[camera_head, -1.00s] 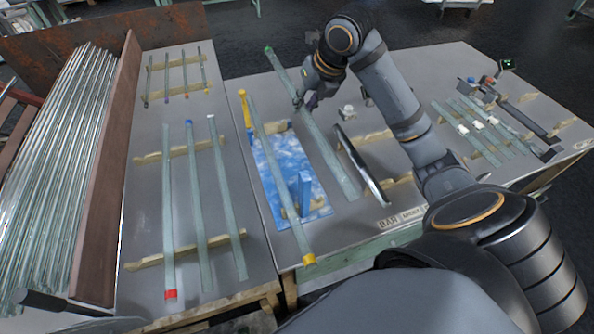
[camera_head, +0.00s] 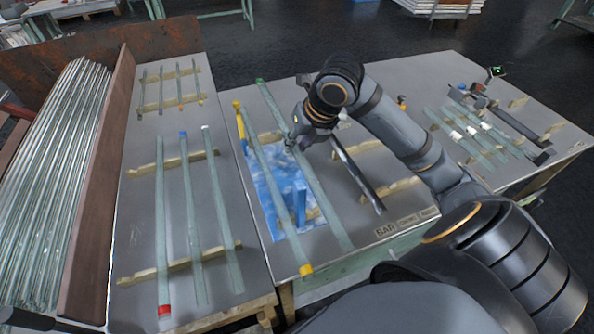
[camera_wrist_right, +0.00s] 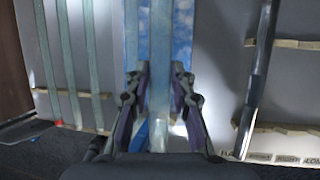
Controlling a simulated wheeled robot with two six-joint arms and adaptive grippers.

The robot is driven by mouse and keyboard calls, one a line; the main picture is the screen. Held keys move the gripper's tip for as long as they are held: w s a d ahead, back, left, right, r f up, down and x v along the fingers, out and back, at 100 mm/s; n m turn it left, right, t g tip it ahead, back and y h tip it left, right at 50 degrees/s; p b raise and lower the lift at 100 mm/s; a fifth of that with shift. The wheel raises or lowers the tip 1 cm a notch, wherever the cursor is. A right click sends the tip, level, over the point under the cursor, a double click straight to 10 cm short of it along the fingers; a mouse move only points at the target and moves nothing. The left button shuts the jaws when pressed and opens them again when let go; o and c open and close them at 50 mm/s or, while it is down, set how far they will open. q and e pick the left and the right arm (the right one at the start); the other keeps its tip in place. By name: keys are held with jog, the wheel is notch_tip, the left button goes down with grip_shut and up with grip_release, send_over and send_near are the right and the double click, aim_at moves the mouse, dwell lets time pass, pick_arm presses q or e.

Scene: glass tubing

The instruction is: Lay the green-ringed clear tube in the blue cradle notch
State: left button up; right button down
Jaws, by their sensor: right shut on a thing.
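The green-ringed clear tube (camera_head: 316,195) is in my right gripper (camera_head: 293,146), shut on its upper half. Its green end points to the far side and its near end reaches the table's front edge. In the right wrist view the tube (camera_wrist_right: 159,65) runs between the fingers (camera_wrist_right: 160,105). The blue cradle (camera_head: 300,204) stands upright on a blue-and-white mat (camera_head: 268,202), just left of the tube. Its notch is too small to make out. The tube appears above the mat's right side; its height is unclear. My left gripper is not in view.
A dark bar (camera_head: 357,172) rests on wooden supports to the right. Several tubes lie on the left table (camera_head: 145,215) and at the far right (camera_head: 470,135). A wooden wall (camera_head: 100,180) borders the left table.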

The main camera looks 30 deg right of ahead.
notch_tip(320, 180, down, 4)
jog(key=shift+w+f, duration=0.1)
jog(key=shift+f, duration=0.15)
notch_tip(320, 180, down, 3)
jog(key=shift+f+b, duration=0.15)
jog(key=shift+b, duration=0.35)
jog(key=shift+f, duration=0.25)
jog(key=shift+f, duration=0.1)
jog(key=shift+f+b, duration=0.35)
jog(key=shift+f, duration=0.05)
jog(key=c, duration=1.1)
grip_release()
jog(key=shift+c, duration=0.2)
jog(key=shift+r, duration=0.2)
